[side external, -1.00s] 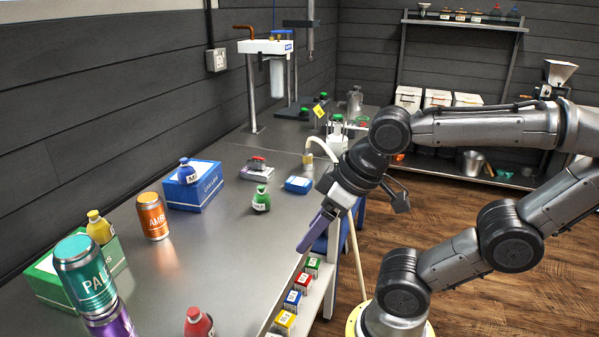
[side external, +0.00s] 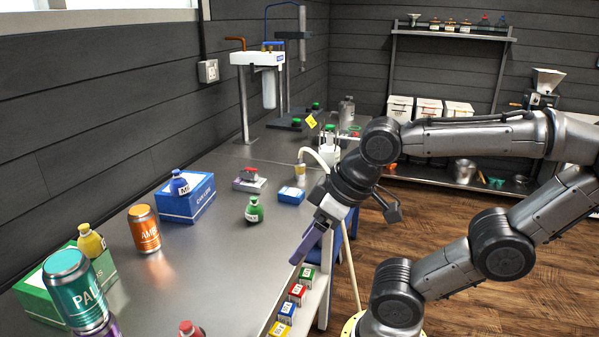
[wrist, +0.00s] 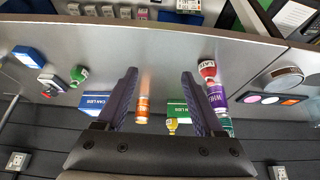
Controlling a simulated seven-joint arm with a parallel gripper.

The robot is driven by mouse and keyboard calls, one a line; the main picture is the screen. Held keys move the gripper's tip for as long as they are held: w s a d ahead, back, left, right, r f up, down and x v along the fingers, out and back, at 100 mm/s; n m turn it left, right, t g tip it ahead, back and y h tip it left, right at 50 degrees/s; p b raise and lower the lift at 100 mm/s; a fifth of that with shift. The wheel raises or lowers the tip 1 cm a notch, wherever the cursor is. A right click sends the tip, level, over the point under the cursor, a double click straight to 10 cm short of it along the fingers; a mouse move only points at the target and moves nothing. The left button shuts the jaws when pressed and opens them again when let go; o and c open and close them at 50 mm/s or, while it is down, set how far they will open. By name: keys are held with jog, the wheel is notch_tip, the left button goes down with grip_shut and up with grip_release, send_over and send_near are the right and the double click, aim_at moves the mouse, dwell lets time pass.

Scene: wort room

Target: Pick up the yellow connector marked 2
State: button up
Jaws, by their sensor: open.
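I cannot pick out a yellow connector with a readable 2 in either view. A small yellow box (side external: 279,329) sits at the bottom edge of the side external view, cut off by the frame, below the steel table's edge; its marking is not readable. A yellow tag (side external: 311,121) stands at the far end of the bench, its mark too small to read. My gripper (side external: 297,259) hangs in the air by the table's right edge, its purple fingers pointing down. In the wrist view my gripper (wrist: 158,73) is open, with nothing between the fingers.
Green (side external: 306,276), red (side external: 297,293) and blue (side external: 287,311) boxes line a lower ledge below my gripper. The steel table (side external: 215,255) holds cans, bottles and boxes, including an orange can (side external: 145,229) and a green bottle (side external: 254,210). Its middle right is clear.

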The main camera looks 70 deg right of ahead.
jog(key=shift+o, duration=0.9)
